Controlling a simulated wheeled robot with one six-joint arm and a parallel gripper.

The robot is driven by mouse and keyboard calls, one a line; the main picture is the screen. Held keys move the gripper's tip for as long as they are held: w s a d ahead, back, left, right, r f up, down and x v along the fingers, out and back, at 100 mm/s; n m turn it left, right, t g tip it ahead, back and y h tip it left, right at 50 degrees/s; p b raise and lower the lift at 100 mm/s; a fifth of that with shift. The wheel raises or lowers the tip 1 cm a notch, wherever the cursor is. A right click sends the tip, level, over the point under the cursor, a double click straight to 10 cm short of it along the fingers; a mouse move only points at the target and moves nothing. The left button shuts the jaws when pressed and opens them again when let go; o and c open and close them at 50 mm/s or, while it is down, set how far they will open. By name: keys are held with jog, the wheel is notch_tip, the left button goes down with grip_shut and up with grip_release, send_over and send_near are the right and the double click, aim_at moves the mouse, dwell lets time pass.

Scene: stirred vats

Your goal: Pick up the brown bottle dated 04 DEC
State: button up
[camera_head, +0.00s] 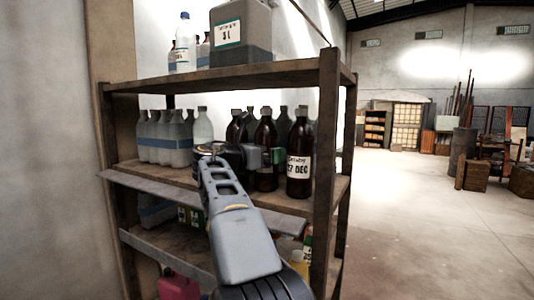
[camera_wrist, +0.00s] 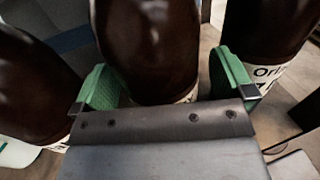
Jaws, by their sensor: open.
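Several brown bottles stand on the middle shelf. The front right one (camera_head: 299,165) has a white label that seems to read 27 DEC. Another brown bottle (camera_head: 265,132) stands just left of it, partly hidden by my gripper (camera_head: 262,157). In the wrist view my gripper (camera_wrist: 166,82) is open, its green fingers on either side of a brown bottle (camera_wrist: 150,40). Only the edge of that bottle's label shows, so its date cannot be read. Brown bottles flank it at left (camera_wrist: 30,90) and right (camera_wrist: 265,30). I cannot pick out a 04 DEC label.
The shelf rack (camera_head: 328,200) has a front right post close to the bottles. Clear bottles (camera_head: 165,140) stand at the left of the same shelf. A grey jug (camera_head: 240,40) is on the top shelf.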

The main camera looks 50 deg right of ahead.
jog(key=shift+d, duration=0.3)
jog(key=c, duration=1.3)
jog(key=shift+c, duration=0.5)
jog(key=shift+a+r, duration=0.1)
jog(key=shift+r, duration=0.1)
